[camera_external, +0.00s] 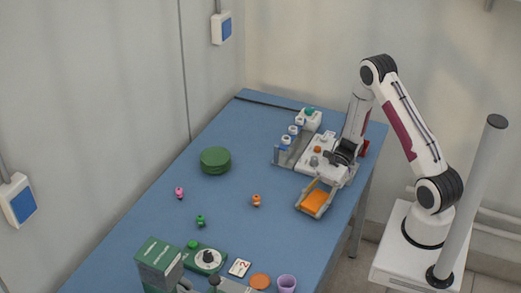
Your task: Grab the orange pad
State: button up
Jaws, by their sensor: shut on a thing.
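The orange pad (315,202) is a flat square at the right side of the blue table. My gripper (312,208) reaches down and to the left from my dark wrist, with its pale fingers on either side of the pad. It is shut on the pad. I cannot tell whether the pad touches the table or is slightly above it.
A white device (318,165) and a rack of white-capped bottles (287,141) stand close behind my gripper. A green round container (215,160), small figures (256,201), a green box (158,262) and a purple cup (286,283) stand elsewhere. The table's middle is mostly clear.

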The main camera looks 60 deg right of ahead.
aim_at(311, 205)
jog(key=shift+r, duration=0.15)
jog(key=shift+r, duration=4.85)
jog(key=shift+a, duration=0.1)
